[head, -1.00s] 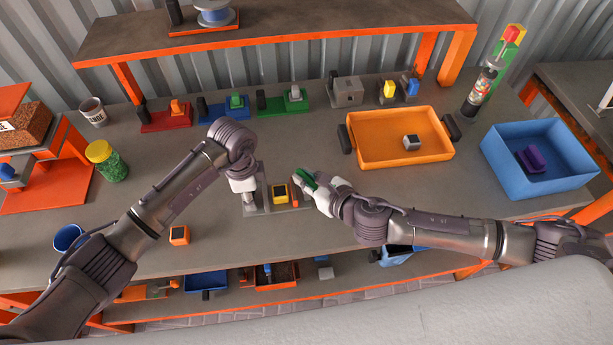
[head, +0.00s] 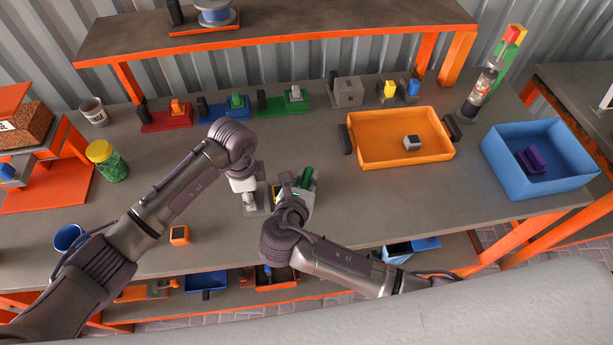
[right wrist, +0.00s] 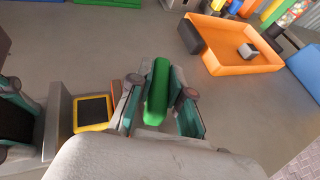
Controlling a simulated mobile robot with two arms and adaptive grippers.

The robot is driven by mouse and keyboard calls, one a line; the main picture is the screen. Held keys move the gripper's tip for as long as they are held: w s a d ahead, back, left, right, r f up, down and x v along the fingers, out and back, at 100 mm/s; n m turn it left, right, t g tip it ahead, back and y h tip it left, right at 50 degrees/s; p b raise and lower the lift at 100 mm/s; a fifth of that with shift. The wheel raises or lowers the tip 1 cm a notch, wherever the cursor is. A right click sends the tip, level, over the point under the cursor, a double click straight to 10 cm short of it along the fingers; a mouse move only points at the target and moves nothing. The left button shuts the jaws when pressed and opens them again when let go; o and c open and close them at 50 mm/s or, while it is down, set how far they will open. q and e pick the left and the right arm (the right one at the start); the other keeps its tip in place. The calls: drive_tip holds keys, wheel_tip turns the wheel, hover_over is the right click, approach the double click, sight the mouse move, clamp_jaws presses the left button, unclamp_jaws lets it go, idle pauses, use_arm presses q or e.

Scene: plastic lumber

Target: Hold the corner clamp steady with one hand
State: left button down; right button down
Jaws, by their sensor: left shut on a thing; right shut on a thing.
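The grey corner clamp (head: 254,204) lies on the workbench, partly hidden by my left gripper (head: 246,192), which is shut on it. A yellow block with a dark top (right wrist: 92,112) sits against the clamp, with an orange piece (right wrist: 116,92) beside it; both are mostly hidden in the head view. My right gripper (head: 299,188) is shut on a green piece (head: 307,176), just right of the clamp. In the right wrist view the green piece (right wrist: 157,90) stands between the fingers. I cannot tell whether it touches the clamp.
An orange tray (head: 352,138) holding a small grey block stands to the right, with a blue bin (head: 560,180) beyond it. Red, blue and green fixtures (head: 165,118) line the back. A small orange block (head: 179,235) and blue cup (head: 67,238) are at front left.

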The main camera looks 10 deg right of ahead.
sight(307, 177)
drive_tip(key=m+g+h, duration=0.3)
drive_tip(key=m+h, duration=0.1)
drive_tip(key=shift+d+m+h, duration=0.1)
drive_tip(key=shift+m+h, duration=0.3)
idle(0.4)
drive_tip(key=c, duration=1.1)
unclamp_jaws()
wheel_tip(307, 177, up, 10)
drive_tip(key=shift+r, duration=0.1)
